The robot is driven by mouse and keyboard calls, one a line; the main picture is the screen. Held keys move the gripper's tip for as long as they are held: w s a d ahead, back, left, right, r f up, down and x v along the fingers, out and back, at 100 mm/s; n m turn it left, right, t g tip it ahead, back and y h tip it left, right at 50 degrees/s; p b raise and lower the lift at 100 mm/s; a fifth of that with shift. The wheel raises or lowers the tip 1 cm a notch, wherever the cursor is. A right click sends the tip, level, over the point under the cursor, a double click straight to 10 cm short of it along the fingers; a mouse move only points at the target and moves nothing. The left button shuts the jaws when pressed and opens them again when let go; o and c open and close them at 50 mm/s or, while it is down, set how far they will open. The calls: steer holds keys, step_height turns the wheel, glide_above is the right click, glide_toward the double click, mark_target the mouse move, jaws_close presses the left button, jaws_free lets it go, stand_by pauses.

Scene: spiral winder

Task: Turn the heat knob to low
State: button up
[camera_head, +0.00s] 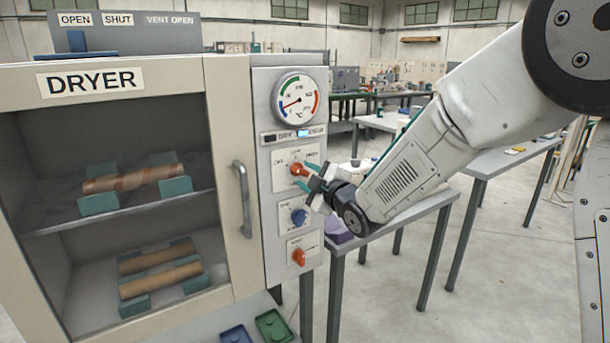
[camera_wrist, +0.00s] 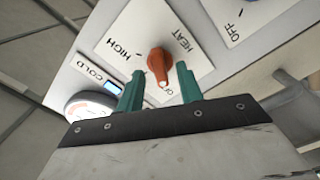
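The heat knob (camera_head: 299,170) is an orange-red knob on a white plate, the top one of three on the dryer's panel. In the wrist view the heat knob (camera_wrist: 157,62) shows a white mark at its lower end, towards a partly hidden label that seems to start with O. HIGH and HEAT are readable; the LOW label is not visible there. My gripper (camera_head: 308,178) is at the knob. In the wrist view the teal fingers of my gripper (camera_wrist: 160,78) are open, one on each side of the knob's near end, with small gaps showing.
A blue knob (camera_head: 300,216) and another orange knob (camera_head: 299,257) sit below. The dryer's door handle (camera_head: 242,199) stands out left of the panel. Tables (camera_head: 440,199) stand to the right.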

steer(key=shift+x, duration=0.85)
jaws_close()
steer(key=shift+m, duration=0.3)
steer(key=m, duration=1.1)
